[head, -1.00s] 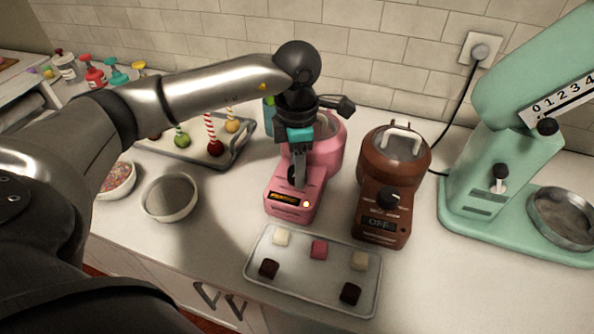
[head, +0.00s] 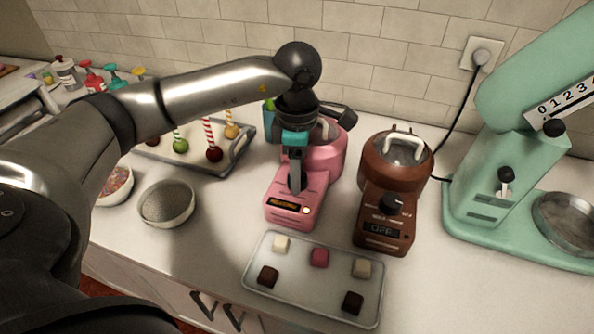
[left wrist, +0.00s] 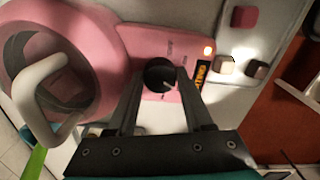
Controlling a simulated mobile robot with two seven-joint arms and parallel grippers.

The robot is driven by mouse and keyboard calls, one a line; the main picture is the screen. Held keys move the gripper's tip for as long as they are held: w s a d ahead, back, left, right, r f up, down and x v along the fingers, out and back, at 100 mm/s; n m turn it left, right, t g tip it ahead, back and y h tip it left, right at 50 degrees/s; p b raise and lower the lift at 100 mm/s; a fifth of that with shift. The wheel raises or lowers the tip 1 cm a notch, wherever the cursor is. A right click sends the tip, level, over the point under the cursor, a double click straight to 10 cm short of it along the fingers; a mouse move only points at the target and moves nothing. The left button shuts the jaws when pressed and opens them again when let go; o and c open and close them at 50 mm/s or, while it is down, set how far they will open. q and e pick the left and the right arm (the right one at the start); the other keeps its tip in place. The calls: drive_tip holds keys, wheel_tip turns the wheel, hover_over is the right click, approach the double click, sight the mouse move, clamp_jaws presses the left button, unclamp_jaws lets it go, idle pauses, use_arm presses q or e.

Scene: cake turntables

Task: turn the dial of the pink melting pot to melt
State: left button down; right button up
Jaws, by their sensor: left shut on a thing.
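The pink melting pot (head: 293,203) stands on the counter, its round bowl at the back and its control base in front. Its base carries a lit amber display (left wrist: 200,76), whose word I cannot read surely, and a glowing lamp (left wrist: 207,50). Its black dial (left wrist: 160,75) shows in the left wrist view, with a light pointer mark. My left gripper (head: 296,188) comes down over the base from above. In the left wrist view its fingers (left wrist: 160,84) are shut on the dial's two sides. In the head view the gripper hides the dial. My right gripper does not show.
A brown melting pot (head: 385,212) reading OFF stands close on the right. A tray (head: 310,291) with several chocolate cubes lies in front. A bowl (head: 167,204) and a cake-pop tray (head: 235,160) are at left, a green mixer (head: 480,205) at right.

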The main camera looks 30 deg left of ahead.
use_arm(q)
drive_tip(key=shift+c, duration=1.4)
unclamp_jaws()
